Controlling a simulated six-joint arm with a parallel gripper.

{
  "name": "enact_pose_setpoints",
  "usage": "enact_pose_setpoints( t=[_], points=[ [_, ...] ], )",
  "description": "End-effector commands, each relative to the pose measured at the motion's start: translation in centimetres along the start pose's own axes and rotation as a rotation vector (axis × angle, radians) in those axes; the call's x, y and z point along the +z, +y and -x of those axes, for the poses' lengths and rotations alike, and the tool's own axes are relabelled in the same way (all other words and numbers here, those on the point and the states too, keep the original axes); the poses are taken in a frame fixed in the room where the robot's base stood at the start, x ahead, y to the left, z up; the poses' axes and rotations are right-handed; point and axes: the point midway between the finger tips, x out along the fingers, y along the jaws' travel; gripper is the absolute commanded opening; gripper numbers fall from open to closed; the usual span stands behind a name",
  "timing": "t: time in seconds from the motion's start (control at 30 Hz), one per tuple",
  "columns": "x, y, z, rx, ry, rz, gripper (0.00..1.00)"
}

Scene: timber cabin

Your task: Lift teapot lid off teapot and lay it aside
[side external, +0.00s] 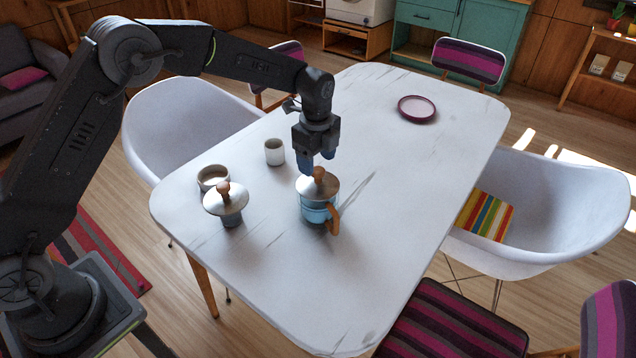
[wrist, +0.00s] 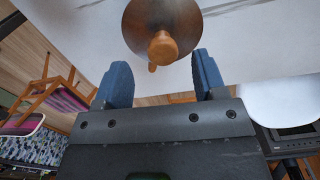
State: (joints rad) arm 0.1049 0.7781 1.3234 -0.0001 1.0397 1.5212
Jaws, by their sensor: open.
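The light blue teapot (side external: 314,211) stands on the white table, with a wooden handle at its right front. Its wide metallic lid (side external: 329,188) with a round wooden knob (side external: 318,173) sits on top. In the wrist view the lid (wrist: 185,14) is at the top centre, with the knob (wrist: 162,47) toward me. My gripper (side external: 318,159) is open and empty, pointing down just above the knob. In the wrist view my gripper (wrist: 160,58) has its blue fingers to either side of the knob's line, and no contact shows. The teapot's body is hidden under the lid there.
A smaller grey pot with a similar knobbed lid (side external: 226,202) stands left of the teapot. A cup with a brown drink (side external: 212,176) and a white cup (side external: 274,153) stand behind it. A purple-red dish (side external: 416,109) lies far back. The table right of the teapot is clear.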

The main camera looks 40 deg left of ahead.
Motion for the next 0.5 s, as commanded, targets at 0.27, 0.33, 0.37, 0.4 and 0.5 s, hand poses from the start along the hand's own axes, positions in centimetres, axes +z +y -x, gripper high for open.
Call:
enact_pose_setpoints(
  t=[0.27, 0.33, 0.37, 0.4, 0.5],
  points=[
    [-0.1, -0.3, -3.6, 0.0, 0.001, 0.0, 0.65],
    [-0.1, -0.3, -3.9, -0.001, 0.001, 0.0, 0.65],
    [-0.1, -0.3, -3.9, -0.002, 0.001, 0.0, 0.65],
    [-0.1, -0.3, -3.9, -0.002, 0.001, 0.0, 0.65],
    [-0.1, -0.3, -3.9, -0.002, 0.001, 0.0, 0.65]
  ],
)
